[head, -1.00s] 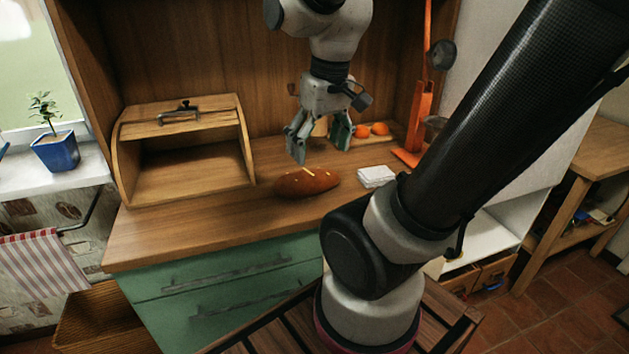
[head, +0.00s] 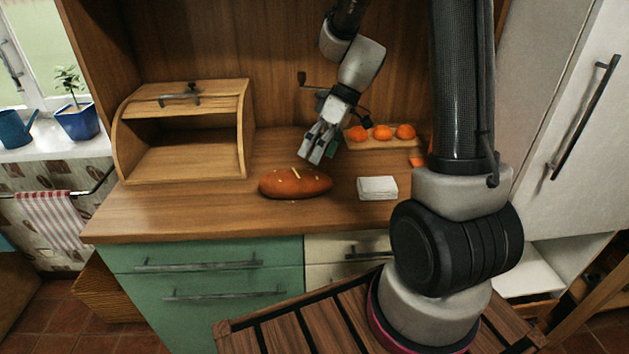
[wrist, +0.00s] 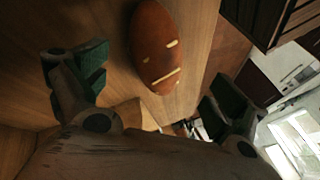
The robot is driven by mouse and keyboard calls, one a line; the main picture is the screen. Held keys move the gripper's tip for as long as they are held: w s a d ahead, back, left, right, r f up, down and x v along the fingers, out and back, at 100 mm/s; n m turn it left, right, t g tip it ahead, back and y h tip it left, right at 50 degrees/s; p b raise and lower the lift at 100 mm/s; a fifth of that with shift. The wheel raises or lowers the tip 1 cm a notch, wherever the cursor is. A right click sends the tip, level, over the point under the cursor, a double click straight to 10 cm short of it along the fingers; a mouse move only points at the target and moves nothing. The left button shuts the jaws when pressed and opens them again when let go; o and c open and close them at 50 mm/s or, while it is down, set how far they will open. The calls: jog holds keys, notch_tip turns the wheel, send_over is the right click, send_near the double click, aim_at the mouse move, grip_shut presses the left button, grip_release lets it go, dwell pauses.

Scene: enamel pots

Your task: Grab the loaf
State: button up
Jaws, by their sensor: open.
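An open wooden bread box (head: 180,168) stands on the counter to the left. A white stack (head: 377,188) lies right of the loaf. Orange fruits (head: 382,132) sit on a board (head: 400,144) behind. The counter (head: 215,215) in front of the loaf is clear.

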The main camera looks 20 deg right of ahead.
aim_at(299, 176)
jog(key=shift+w+r+n, duration=0.15)
jog(key=shift+w+n, duration=0.1)
jog(key=shift+n, duration=0.25)
jog(key=shift+a+n, duration=0.2)
jog(key=shift+n, duration=0.8)
jog(key=x, duration=0.7)
jog(key=shift+w+a, duration=0.25)
jog(key=shift+a, duration=0.25)
jog(key=c, duration=1.4)
